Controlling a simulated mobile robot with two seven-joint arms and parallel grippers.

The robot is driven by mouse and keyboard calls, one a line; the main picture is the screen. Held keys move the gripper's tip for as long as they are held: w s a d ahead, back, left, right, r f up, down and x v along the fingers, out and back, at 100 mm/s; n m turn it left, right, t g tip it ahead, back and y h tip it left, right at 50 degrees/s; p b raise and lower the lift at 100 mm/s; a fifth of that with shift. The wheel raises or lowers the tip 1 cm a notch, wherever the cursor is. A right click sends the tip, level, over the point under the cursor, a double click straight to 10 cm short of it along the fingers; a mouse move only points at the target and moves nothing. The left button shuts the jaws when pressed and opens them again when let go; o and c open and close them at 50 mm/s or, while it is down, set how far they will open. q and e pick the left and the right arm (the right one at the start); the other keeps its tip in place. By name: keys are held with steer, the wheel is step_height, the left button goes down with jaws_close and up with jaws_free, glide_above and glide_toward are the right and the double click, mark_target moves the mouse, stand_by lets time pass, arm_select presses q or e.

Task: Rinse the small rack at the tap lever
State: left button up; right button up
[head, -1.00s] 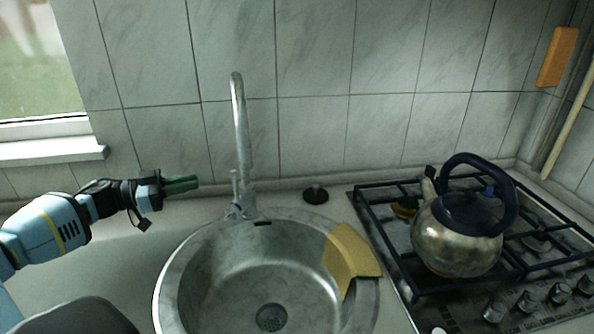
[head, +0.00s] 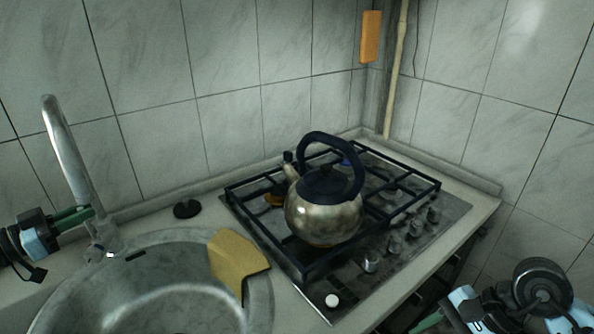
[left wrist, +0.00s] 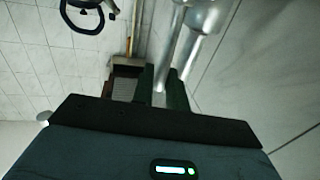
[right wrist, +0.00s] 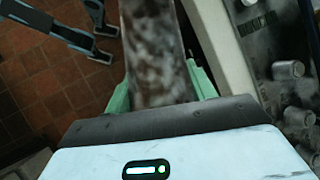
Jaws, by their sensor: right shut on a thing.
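The tap (head: 68,155) rises at the back of the sink in the head view. Its lever is hard to make out behind my left gripper (head: 72,217), whose green fingers point right, close to the tap's base. In the left wrist view, a narrow gap shows between these fingers (left wrist: 162,92), with the chrome tap (left wrist: 178,45) just beyond; I cannot tell whether they touch. My right gripper (right wrist: 160,88) is shut on a mottled grey-brown piece (right wrist: 155,45), seen only partly; I cannot tell if it is the small rack. In the head view it is cut off at the bottom right.
A round steel sink (head: 150,300) has a yellow cloth-like piece (head: 238,262) over its right rim. A metal kettle (head: 322,212) stands on the gas hob (head: 405,262) to the right. A black plug (head: 187,208) lies behind the sink. Tiled walls close off the back.

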arm_select(q)
steer(key=shift+w+d, duration=0.25)
steer(key=shift+w, duration=0.05)
jaws_close()
steer(key=shift+s+m+t+h, duration=0.3)
steer(key=shift+s+m+t, duration=0.1)
steer(key=shift+s+m, duration=0.15)
jaws_free()
